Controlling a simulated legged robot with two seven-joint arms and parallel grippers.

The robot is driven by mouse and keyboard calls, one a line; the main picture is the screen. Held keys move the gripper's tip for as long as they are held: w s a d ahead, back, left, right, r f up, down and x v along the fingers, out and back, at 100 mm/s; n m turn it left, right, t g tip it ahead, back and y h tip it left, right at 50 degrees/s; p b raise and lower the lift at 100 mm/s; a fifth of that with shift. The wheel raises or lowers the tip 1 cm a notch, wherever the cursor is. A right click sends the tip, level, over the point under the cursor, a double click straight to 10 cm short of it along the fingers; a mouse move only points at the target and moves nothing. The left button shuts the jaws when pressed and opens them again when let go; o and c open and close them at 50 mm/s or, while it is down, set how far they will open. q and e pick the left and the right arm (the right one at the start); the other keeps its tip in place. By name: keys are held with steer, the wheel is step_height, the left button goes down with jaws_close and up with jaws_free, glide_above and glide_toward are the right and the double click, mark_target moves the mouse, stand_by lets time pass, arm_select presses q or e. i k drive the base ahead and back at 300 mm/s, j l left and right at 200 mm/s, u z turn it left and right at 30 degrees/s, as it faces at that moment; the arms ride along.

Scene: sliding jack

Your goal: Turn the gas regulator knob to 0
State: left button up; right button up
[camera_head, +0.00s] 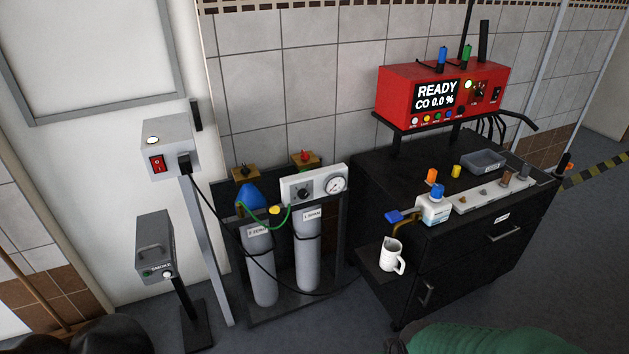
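The gas regulator is a pale panel (285,187) mounted above two grey gas cylinders in the middle of the view. Its dark knob (303,194) is on the panel's front, left of a round white gauge (334,184). The scale around the knob and the gauge needle are too small to read, so I cannot tell the knob's setting. Neither of my grippers shows in this view, and nothing is touching the knob.
The cylinders (307,258) stand in a dark rack, with a green hose and a black cable in front. A grey switch post (170,150) is left. A black cabinet (470,270) holding a red analyser (400,100) is right. A white jug (391,256) sits on its side shelf.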

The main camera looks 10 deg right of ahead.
mark_target(301, 194)
steer(key=i+j+z, duration=0.15)
steer(key=i+j, duration=0.75)
steer(key=i, duration=0.1)
